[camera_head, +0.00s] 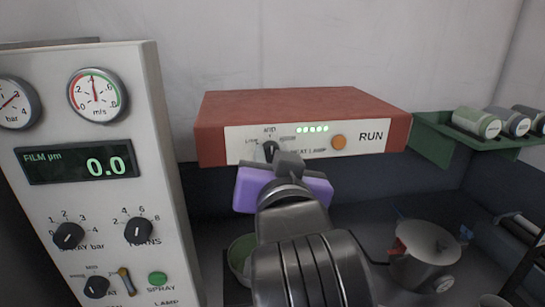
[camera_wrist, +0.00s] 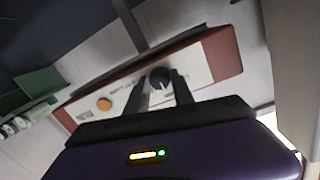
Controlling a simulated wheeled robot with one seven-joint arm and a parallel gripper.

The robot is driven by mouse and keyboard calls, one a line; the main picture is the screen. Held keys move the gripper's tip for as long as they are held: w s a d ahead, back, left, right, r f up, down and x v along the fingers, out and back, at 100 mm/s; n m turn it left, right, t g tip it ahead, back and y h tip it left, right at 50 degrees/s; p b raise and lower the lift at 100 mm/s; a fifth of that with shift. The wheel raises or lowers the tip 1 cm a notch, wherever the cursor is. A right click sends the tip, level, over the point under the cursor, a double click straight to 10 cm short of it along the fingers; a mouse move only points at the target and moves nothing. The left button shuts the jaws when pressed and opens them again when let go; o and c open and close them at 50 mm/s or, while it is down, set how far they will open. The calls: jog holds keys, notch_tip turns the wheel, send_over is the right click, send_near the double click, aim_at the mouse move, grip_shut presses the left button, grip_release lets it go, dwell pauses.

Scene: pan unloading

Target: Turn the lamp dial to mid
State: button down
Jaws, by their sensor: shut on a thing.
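The lamp dial (camera_head: 271,150) is a small black knob on the white front strip of the red heat lamp box (camera_head: 300,108). A MID label stands above it and a LOW label to its left; the right-hand label is hard to read. My gripper (camera_wrist: 160,88) has one dark finger on each side of the dial (camera_wrist: 160,77) in the wrist view and is shut on it. In the head view my purple and grey gripper body hides the lower right of the dial. I cannot tell the pointer's exact angle.
An orange button (camera_head: 339,142) marked RUN and a row of green lights (camera_head: 312,129) sit right of the dial. A grey control panel (camera_head: 120,200) stands at the left. A green shelf with jars (camera_head: 478,123) is at the right, with a metal pot (camera_head: 425,262) below.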

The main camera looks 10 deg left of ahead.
dwell(0.3)
jog(key=c, duration=1.1)
grip_release()
jog(key=b+v, duration=0.1)
jog(key=v, duration=0.6)
jog(key=shift+s+b, duration=0.3)
jog(key=shift+s, duration=0.1)
